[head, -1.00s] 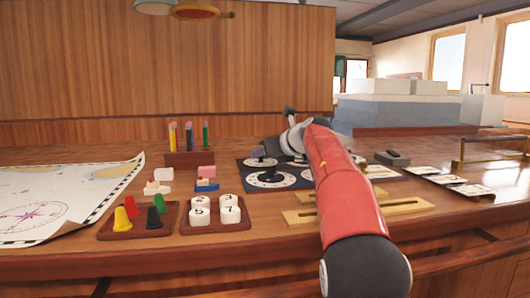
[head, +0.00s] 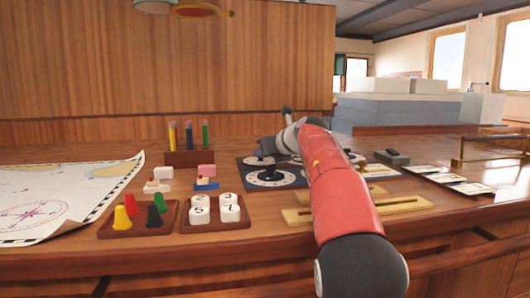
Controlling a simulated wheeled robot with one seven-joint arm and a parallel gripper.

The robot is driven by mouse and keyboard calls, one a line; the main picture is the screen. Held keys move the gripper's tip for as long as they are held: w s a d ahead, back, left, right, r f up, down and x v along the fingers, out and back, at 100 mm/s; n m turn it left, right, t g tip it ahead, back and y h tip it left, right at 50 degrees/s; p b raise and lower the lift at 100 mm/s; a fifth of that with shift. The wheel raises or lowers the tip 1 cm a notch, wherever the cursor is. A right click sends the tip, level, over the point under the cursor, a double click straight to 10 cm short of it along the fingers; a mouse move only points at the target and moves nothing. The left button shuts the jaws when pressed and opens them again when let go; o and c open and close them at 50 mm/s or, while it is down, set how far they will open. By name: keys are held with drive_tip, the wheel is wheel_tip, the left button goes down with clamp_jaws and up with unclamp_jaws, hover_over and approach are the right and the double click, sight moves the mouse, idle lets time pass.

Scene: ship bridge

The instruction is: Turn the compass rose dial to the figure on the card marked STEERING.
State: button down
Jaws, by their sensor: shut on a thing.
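A dark blue panel (head: 298,180) with several round white dials lies on the desk, partly hidden by my red arm. The front-left dial (head: 270,178) shows a white face with a dark centre. The back-left dial (head: 258,161) is small in view. My gripper (head: 266,148) is at this back-left dial, pointing down, shut on what looks like its knob; the fingertips are hard to make out. I cannot tell which dial bears the compass rose. Several white cards (head: 441,178) lie at the right; their writing is too small to read.
A chart (head: 60,200) lies at the left. Trays with coloured cones (head: 140,217) and white numbered pieces (head: 215,211), a pencil holder (head: 190,158) and small toy boats (head: 206,184) stand left of the panel. Brass rulers (head: 400,205) and a brass rail (head: 490,148) are at the right.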

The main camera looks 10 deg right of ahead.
drive_tip(key=m+h, duration=0.2)
drive_tip(key=a+m+t+h, duration=0.1)
drive_tip(key=m+h, duration=0.1)
drive_tip(key=h, duration=0.1)
drive_tip(key=shift+s+a, duration=0.1)
drive_tip(key=shift+a, duration=0.05)
drive_tip(key=shift+m+h, duration=1.2)
drive_tip(key=shift+h, duration=0.2)
drive_tip(key=c, duration=1.3)
unclamp_jaws()
drive_tip(key=shift+o, duration=0.2)
drive_tip(key=b+v, duration=0.2)
drive_tip(key=v, duration=0.4)
drive_tip(key=shift+s+a, duration=0.1)
drive_tip(key=shift+a, duration=0.1)
drive_tip(key=shift+v, duration=0.8)
